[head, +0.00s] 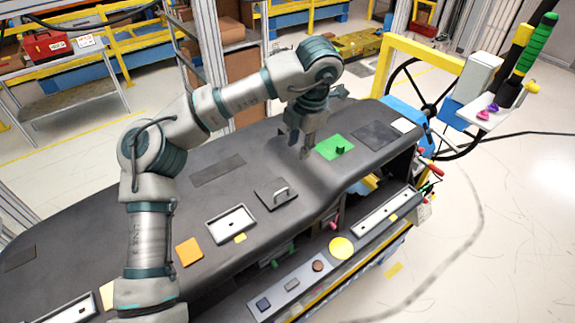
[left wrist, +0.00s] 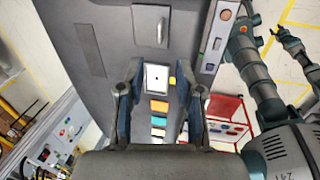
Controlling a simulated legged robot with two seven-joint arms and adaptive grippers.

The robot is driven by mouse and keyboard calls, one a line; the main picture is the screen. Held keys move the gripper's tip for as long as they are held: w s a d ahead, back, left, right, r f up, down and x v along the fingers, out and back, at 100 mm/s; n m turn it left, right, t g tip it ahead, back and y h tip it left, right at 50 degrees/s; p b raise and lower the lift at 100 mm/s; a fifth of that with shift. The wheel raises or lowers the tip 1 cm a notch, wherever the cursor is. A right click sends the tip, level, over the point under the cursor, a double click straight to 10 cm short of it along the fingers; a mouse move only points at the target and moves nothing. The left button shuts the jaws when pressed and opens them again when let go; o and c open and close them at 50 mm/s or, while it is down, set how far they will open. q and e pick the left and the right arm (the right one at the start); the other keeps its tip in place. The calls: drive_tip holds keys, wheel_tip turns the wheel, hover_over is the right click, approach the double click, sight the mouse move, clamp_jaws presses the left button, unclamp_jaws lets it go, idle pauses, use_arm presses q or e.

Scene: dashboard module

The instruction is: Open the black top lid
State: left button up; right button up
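The black top lid (head: 276,193) is a dark square plate with a grey bar handle on the dashboard top. It lies flat and looks closed. In the left wrist view the lid (left wrist: 150,15) shows at the top edge, beyond the fingertips. My left gripper (head: 306,145) points down over the dashboard, behind and right of the lid, apart from it. In the left wrist view the left gripper (left wrist: 158,75) is open, with nothing between its fingers. My right gripper (left wrist: 288,36) shows small at the upper right of that view, away from the dashboard; its finger state is unclear.
The dashboard (head: 130,215) also carries a white-framed recess (head: 231,223), an orange square (head: 189,251) and a green block plate (head: 335,147). A front ledge with buttons (head: 318,266) runs below. A steering wheel (head: 428,105) stands at the right end.

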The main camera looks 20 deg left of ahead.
use_arm(q)
approach(285, 189)
drive_tip(key=f, duration=0.2)
drive_tip(key=a+f+p, duration=0.1)
drive_tip(key=f, duration=0.3)
drive_tip(key=shift+w+a+f+p, duration=0.25)
drive_tip(key=shift+w+a+p, duration=0.05)
drive_tip(key=shift+w+a, duration=0.1)
drive_tip(key=shift+f, duration=0.35)
drive_tip(key=shift+d+f, duration=0.3)
drive_tip(key=shift+f, duration=0.05)
drive_tip(key=shift+w+d, duration=0.1)
drive_tip(key=shift+d, duration=0.05)
drive_tip(key=c, duration=0.5)
drive_tip(key=shift+a, duration=0.2)
clamp_jaws()
use_arm(e)
drive_tip(key=shift+s+d+r, duration=0.25)
drive_tip(key=shift+s+r, duration=0.5)
